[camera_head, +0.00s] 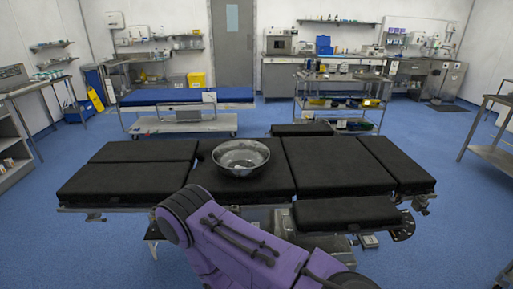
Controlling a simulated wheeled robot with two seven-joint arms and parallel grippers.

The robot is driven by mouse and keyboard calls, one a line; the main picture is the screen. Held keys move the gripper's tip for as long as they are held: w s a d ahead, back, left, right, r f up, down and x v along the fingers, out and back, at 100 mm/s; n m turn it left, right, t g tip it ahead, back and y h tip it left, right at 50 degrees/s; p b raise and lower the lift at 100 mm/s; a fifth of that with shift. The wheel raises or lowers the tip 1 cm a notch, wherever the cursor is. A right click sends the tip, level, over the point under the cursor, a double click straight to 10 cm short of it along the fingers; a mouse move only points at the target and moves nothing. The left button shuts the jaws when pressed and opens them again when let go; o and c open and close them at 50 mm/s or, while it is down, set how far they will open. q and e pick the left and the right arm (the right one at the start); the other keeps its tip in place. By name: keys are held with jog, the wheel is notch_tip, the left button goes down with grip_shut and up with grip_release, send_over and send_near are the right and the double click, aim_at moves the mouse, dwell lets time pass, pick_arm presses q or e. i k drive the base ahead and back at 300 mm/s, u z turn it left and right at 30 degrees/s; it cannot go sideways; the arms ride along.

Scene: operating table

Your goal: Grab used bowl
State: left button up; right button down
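A shiny metal bowl (240,158) stands upright on the black padded operating table (335,165), left of the table's middle. Its inside looks empty, with some mottled reflections. A purple arm link of mine reaches across the bottom middle of the view, in front of the table's near edge and below the bowl. Neither gripper shows in this view, and nothing of mine is seen touching the bowl.
A blue-topped stretcher (187,97) and a steel cart (342,100) with items stand behind the table. Steel side tables (496,152) stand at the right. Blue floor (440,140) is open around the operating table.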

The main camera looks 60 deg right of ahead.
aim_at(237, 159)
jog(key=z, duration=0.65)
jog(key=i, duration=0.7)
jog(key=z, duration=0.85)
